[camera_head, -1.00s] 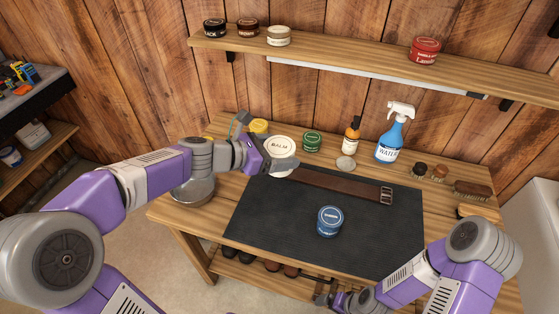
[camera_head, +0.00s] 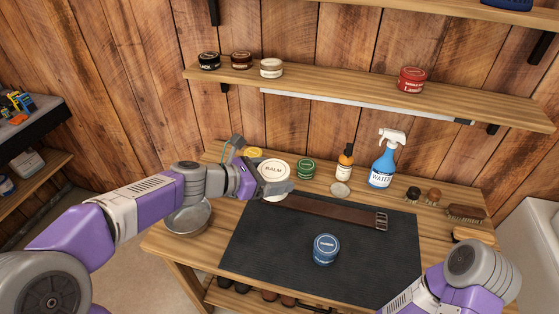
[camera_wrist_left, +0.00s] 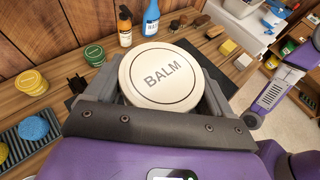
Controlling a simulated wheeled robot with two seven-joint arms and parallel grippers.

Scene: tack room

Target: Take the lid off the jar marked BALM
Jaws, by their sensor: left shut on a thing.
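The cream lid marked BALM (camera_head: 274,170) is at the back left of the workbench, left of a green tin. It also fills the middle of the left wrist view (camera_wrist_left: 161,76), label upward. My left gripper (camera_head: 276,187) is shut on it, one finger on each side. A bit of pale surface shows just below the finger in the head view; I cannot tell whether it is the jar's body. The wrist view hides whatever is under the lid. My right arm (camera_head: 455,285) is at the lower right, its gripper out of view.
A brown strap (camera_head: 330,212) lies on the dark mat (camera_head: 260,245), with a blue jar (camera_head: 325,249) in front. A green tin (camera_head: 306,169), amber bottle (camera_head: 344,165), blue spray bottle (camera_head: 384,165) and brushes (camera_head: 465,214) stand along the back. A metal bowl (camera_head: 188,218) is at left.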

